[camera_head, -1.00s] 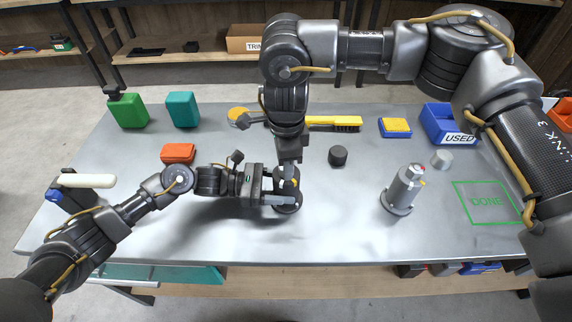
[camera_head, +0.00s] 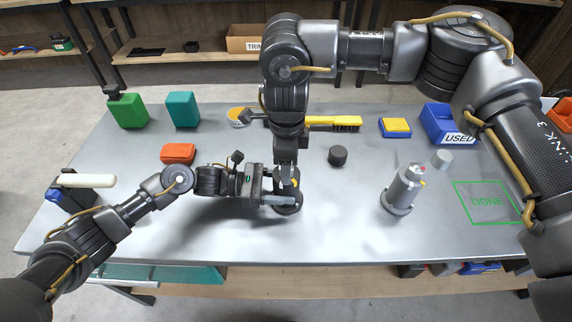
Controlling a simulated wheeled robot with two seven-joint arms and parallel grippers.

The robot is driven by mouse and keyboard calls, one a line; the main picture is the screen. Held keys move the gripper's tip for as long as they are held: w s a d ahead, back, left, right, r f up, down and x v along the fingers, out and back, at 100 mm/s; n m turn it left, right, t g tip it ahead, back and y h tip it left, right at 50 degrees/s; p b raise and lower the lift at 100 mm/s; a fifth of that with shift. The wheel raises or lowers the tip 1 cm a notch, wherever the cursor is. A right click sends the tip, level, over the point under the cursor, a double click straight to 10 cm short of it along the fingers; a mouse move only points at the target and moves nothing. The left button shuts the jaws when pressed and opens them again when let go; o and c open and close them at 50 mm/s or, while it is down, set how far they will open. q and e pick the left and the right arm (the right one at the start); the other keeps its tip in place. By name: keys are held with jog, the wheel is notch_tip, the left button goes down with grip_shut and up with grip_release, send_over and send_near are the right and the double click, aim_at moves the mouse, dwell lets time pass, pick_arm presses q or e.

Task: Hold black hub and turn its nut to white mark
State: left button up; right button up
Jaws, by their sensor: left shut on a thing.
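The black hub (camera_head: 288,208) stands on the metal table, left of the table's middle. My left gripper (camera_head: 283,199) comes in from the left and is shut on the hub. My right gripper (camera_head: 288,172) points down from above, over the top of the hub. Its fingers are small and dark here, and I cannot tell whether they are open or shut. A little yellow shows at the top of the hub between the grippers. The nut and the white mark are hidden or too small to make out.
A grey hub (camera_head: 400,190) stands to the right, near a green DONE outline (camera_head: 487,203). A black cylinder (camera_head: 338,155) and a grey cylinder (camera_head: 442,158) stand behind. A yellow brush (camera_head: 333,123), blue USED bin (camera_head: 446,125) and orange block (camera_head: 178,153) lie farther around.

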jog(key=shift+n, duration=1.1)
jog(key=shift+n, duration=1.2)
jog(key=shift+n, duration=1.1)
